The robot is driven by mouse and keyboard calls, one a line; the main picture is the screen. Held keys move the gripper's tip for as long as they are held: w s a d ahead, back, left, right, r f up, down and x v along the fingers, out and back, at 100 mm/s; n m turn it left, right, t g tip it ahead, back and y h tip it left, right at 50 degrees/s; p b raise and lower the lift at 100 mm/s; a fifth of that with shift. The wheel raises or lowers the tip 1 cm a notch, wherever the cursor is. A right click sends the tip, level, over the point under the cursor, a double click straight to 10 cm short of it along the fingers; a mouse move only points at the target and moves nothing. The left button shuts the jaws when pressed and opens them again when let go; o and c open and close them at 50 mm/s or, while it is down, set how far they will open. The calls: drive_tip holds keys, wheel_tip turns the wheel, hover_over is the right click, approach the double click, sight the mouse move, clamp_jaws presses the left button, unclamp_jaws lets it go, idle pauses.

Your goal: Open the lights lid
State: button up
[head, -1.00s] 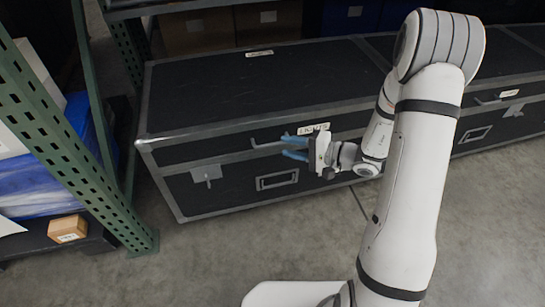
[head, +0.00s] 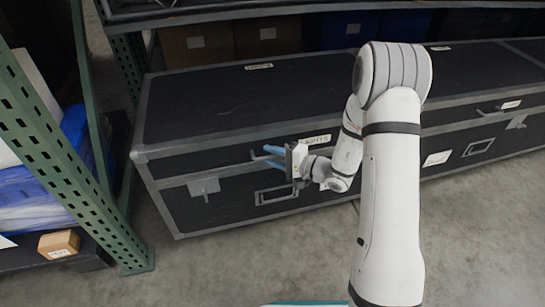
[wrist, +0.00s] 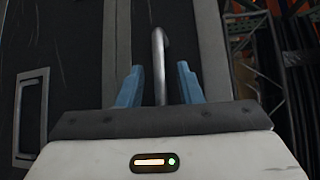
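The lights case is a long black trunk (head: 230,110) with grey metal edges. Its lid (head: 320,92) is down, and a white label (head: 316,140) reading LIGHTS sits on the front near the lid edge. A metal bar handle (head: 262,156) sticks out from the front of the lid; in the wrist view the handle (wrist: 159,55) runs between the two blue fingers. My gripper (head: 274,156) is at the front of the case by the handle. In the wrist view my gripper (wrist: 157,85) is open, with gaps on both sides of the handle.
A second black case (head: 480,100) with its own handle stands to the right. A green rack upright (head: 70,150) stands at left, with a small cardboard box (head: 58,243) on its low shelf. Boxes on a shelf (head: 270,33) stand behind the case. Bare concrete floor lies in front.

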clamp_jaws()
idle(0.4)
drive_tip(key=shift+r, duration=0.15)
